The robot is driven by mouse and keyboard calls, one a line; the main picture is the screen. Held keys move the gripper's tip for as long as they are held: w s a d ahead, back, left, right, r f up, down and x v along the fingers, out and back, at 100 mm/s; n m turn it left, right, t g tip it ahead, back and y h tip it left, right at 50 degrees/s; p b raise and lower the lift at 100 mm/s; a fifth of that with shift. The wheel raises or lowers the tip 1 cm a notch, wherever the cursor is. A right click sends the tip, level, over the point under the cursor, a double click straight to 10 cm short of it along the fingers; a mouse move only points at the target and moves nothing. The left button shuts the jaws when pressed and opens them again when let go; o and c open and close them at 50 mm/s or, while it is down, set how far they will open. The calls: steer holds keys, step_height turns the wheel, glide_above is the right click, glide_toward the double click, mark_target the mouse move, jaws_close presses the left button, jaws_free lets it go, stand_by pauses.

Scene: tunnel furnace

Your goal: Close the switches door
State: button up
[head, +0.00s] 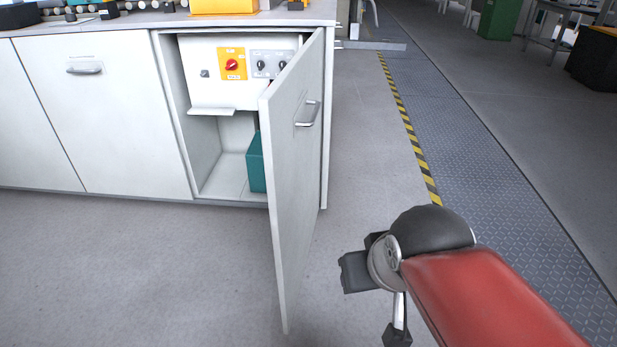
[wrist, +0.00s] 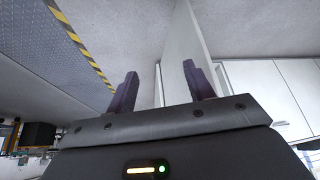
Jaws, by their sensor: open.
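The switches door (head: 294,170) is a white cabinet door, hinged on the right side of its opening and standing wide open towards me. Its metal handle (head: 308,113) is on the face turned to the right. Behind it the compartment shows a switch panel (head: 243,65) with a red knob on yellow. In the head view my red arm comes in at the lower right, to the right of the door. In the wrist view my gripper (wrist: 160,90) is open, its two dark fingers apart with nothing between them. The door (wrist: 187,50) rises just beyond the fingers, near the right one; contact cannot be told.
A closed cabinet door (head: 105,110) with a handle is left of the opening. A teal box (head: 256,163) stands inside the compartment, partly hidden by the open door. The grey floor (head: 140,270) before the cabinet is clear. A yellow-black stripe (head: 405,120) runs along the walkway at right.

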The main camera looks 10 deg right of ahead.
steer(key=shift+w+r, duration=0.15)
steer(key=shift+c, duration=1.1)
steer(key=w+r+m+y, duration=0.1)
steer(key=w+r, duration=0.1)
steer(key=w+r+m+g+y+p, duration=0.1)
steer(key=w+r, duration=0.1)
steer(key=w, duration=0.1)
steer(key=w+r+g+y+p, duration=0.1)
steer(key=w+r+y, duration=0.1)
steer(key=w, duration=0.1)
steer(key=shift+a+r+m, duration=0.3)
steer(key=shift+m, duration=0.1)
jaws_close()
steer(key=w+d+r+m+y+p, duration=0.1)
steer(key=w+d+r+y, duration=0.15)
steer(key=w, duration=0.25)
steer(key=w+d+r+y, duration=0.1)
steer(key=w+r+y, duration=0.15)
steer(key=w, duration=0.25)
glide_toward(279, 173)
step_height(279, 173, down, 4)
steer(key=a, duration=0.1)
steer(key=w+a, duration=0.1)
steer(key=a, duration=0.1)
steer(key=shift+w+a+r, duration=0.1)
steer(key=shift+w+a, duration=0.05)
steer(key=shift+w, duration=0.1)
steer(key=shift+w+a, duration=0.15)
steer(key=shift+a, duration=0.25)
